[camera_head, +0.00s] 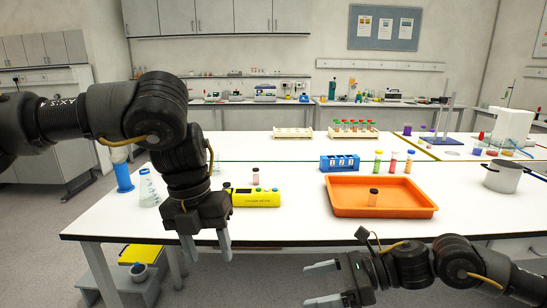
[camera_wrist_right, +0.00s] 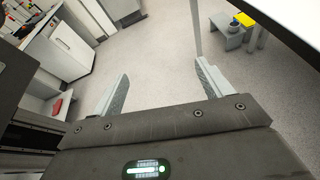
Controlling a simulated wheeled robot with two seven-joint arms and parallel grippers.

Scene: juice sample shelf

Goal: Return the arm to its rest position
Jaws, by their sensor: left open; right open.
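My left gripper (camera_head: 207,246) hangs from the left arm at the front left edge of the white table, fingers pointing down, open and empty. My right gripper (camera_head: 322,284) is low at the front, below the table's front edge, with its fingers pointing left. It is open and empty; in the right wrist view its two fingers (camera_wrist_right: 160,88) are spread apart over bare floor. Another vial (camera_head: 256,176) stands at the yellow device (camera_head: 262,197), just right of my left arm.
A blue rack (camera_head: 340,162) and several coloured bottles (camera_head: 393,162) stand behind the tray. A metal pot (camera_head: 503,176) is at the right. A blue cylinder (camera_head: 123,178) and a clear flask (camera_head: 148,188) stand at the left. A grey step stool (camera_head: 122,289) is on the floor at left.

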